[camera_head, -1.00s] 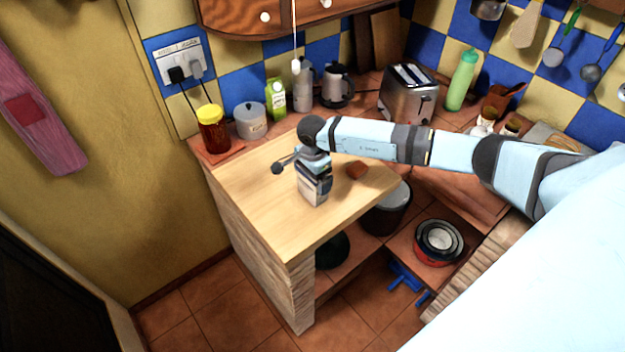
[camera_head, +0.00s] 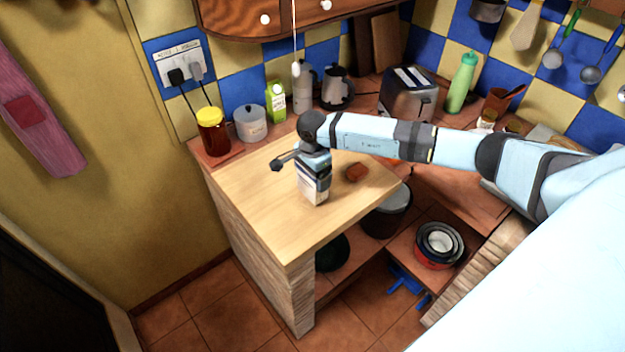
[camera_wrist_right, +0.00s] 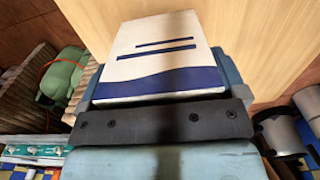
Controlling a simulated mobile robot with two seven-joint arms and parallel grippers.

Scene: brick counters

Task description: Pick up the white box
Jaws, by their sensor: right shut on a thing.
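The white box (camera_head: 313,192) with dark blue markings stands on the light wooden counter (camera_head: 255,205) in the head view. My right gripper (camera_head: 314,172) comes down over it from above and is shut on its upper part. In the right wrist view the box (camera_wrist_right: 155,62) fills the upper middle, its white face with blue stripes and a blue band, held at the gripper (camera_wrist_right: 160,105). I cannot tell whether its base touches the counter. My left gripper is not in view.
A small reddish-brown block (camera_head: 357,172) lies right of the box. A toaster (camera_head: 408,94) is further back. The counter's front is clear.

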